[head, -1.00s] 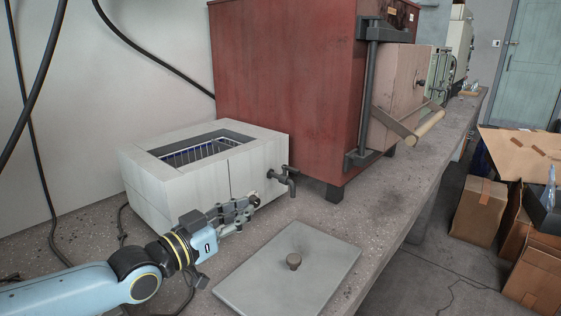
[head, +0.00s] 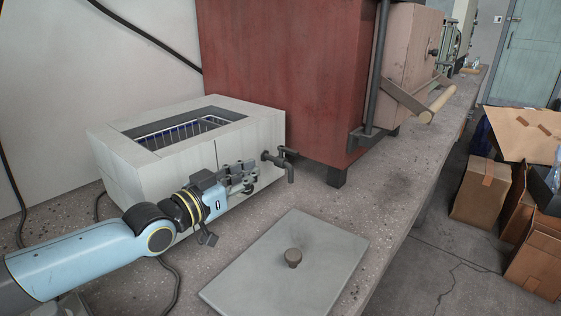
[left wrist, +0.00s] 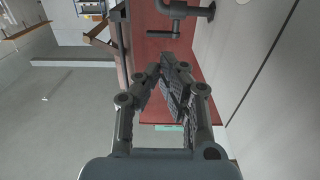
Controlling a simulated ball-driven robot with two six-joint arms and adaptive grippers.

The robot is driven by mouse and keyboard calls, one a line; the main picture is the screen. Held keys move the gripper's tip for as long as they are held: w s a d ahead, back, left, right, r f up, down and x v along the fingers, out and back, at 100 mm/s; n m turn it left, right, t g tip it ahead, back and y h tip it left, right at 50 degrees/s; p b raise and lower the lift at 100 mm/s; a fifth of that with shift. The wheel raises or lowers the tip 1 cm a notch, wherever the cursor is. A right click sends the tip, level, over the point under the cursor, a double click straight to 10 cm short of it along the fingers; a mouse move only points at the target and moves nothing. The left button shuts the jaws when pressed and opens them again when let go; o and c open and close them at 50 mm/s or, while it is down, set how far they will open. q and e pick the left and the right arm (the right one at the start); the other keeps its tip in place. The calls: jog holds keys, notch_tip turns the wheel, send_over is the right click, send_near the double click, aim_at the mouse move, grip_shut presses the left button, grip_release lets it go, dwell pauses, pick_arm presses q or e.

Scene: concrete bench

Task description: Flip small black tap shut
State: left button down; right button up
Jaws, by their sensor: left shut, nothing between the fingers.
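The small black tap (head: 279,160) sticks out of the front of the pale grey box bath (head: 190,165), near its right corner. Its spout points down and a short lever sits on top. In the left wrist view the tap (left wrist: 178,14) shows at the top, with a dark bar (left wrist: 163,34) reaching to the left. My left gripper (head: 254,176) is shut and empty, just left of the tap and apart from it. Its fingers also show in the left wrist view (left wrist: 168,62), tips together below the tap. My right gripper is not in view.
A flat grey lid (head: 285,262) with a round knob lies on the bench in front of the tap. A big red furnace (head: 285,80) stands behind the bath. The bench edge drops to the floor at right, where cardboard boxes (head: 482,190) stand.

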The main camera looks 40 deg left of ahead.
aim_at(288, 152)
pick_arm(q)
jog(key=w+b, duration=0.2)
jog(key=w, duration=0.1)
jog(key=w+b, duration=0.2)
jog(key=w, duration=0.1)
jog(key=w+b, duration=0.2)
jog(key=w, duration=0.2)
jog(key=shift+w+d+f, duration=0.1)
jog(key=shift+d+f, duration=0.05)
jog(key=shift+d, duration=0.25)
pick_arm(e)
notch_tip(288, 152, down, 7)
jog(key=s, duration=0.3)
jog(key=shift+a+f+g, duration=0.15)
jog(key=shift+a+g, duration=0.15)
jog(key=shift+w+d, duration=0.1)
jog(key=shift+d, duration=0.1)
pick_arm(q)
jog(key=shift+w+d, duration=0.1)
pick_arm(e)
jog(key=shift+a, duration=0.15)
